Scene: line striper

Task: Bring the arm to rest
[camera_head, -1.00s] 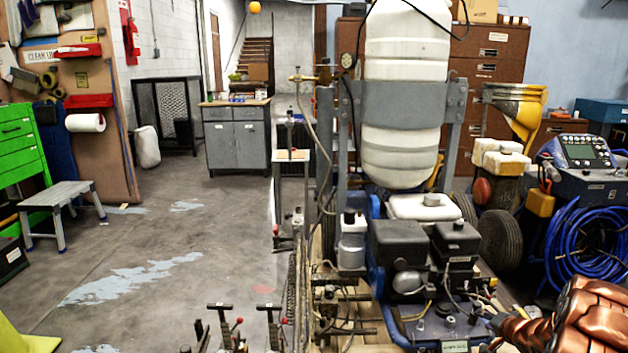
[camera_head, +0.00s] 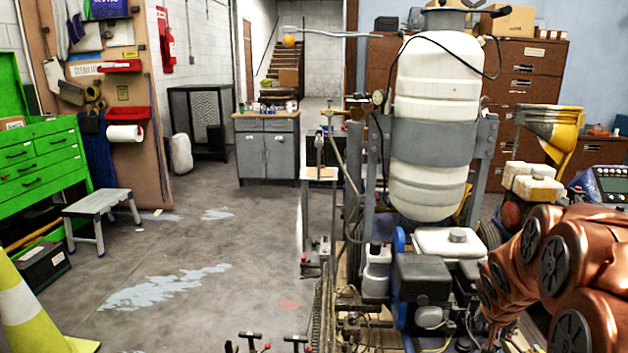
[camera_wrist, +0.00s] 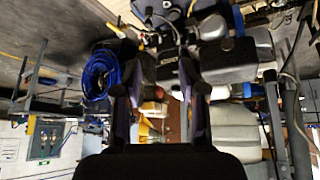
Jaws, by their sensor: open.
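My arm (camera_head: 560,265) shows at the lower right of the head view as thick copper-coloured links with dark round caps. It is bent and covers part of the line striper machine behind it. My gripper is outside the head view. In the wrist view my gripper (camera_wrist: 158,80) shows as two dark fingers spread apart, with nothing held between them. The wrist view looks upside down, with machine parts, a blue coiled hose (camera_wrist: 100,75) and a pale tank (camera_wrist: 228,130) beyond the fingers. Whether the fingers touch anything is hard to tell.
The line striper with its tall white tank (camera_head: 436,110) stands close, left of my arm. A green tool chest (camera_head: 45,165), a grey step stool (camera_head: 100,205) and a yellow-white cone (camera_head: 35,310) are at left. The grey floor between is open.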

